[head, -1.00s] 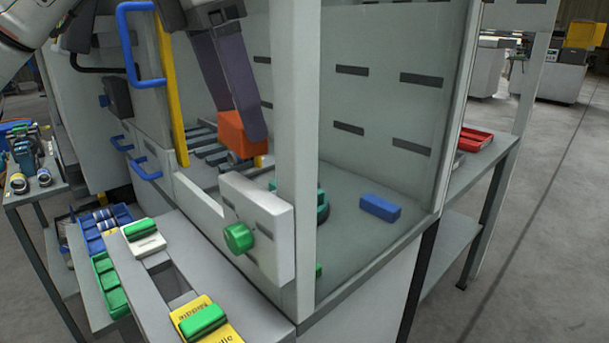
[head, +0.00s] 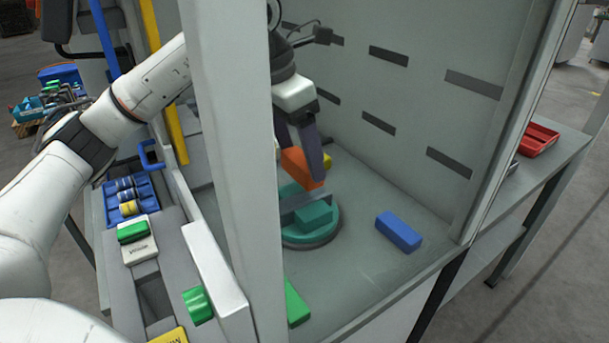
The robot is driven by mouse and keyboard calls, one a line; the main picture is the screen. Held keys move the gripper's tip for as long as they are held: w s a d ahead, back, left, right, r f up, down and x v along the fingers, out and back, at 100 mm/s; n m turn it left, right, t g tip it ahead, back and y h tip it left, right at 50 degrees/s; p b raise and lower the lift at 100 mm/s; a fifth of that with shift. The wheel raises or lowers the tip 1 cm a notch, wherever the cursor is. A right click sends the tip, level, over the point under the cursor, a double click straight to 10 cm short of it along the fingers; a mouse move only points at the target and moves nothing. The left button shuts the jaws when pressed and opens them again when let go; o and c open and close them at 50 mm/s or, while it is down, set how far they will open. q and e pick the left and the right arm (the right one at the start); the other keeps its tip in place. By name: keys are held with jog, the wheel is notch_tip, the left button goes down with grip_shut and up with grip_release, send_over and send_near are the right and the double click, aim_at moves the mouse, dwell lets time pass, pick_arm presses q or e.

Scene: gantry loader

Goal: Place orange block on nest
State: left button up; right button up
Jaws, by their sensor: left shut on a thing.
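The orange block (head: 301,168) is between the fingers of my left gripper (head: 306,165), which is shut on it. The block is tilted and appears above the back of a round teal fixture (head: 312,224), which I take for the nest. The fixture has a raised teal block-shaped part on a dark round base, inside the machine. From this angle I cannot tell whether the orange block touches it. A grey post hides the fixture's left side and part of my left arm. My right gripper is not in view.
A blue block (head: 399,232) lies on the machine floor right of the fixture. A green block (head: 296,303) lies near the front post (head: 235,150). Outside are green blocks on labelled pads and a blue tray (head: 133,198). A red tray (head: 538,138) stands at right.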

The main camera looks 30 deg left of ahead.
pick_arm(q)
jog(key=shift+f, duration=2.6)
jog(key=o, duration=1.1)
jog(key=shift+f, duration=0.1)
jog(key=v, duration=1.2)
jog(key=shift+p, duration=0.3)
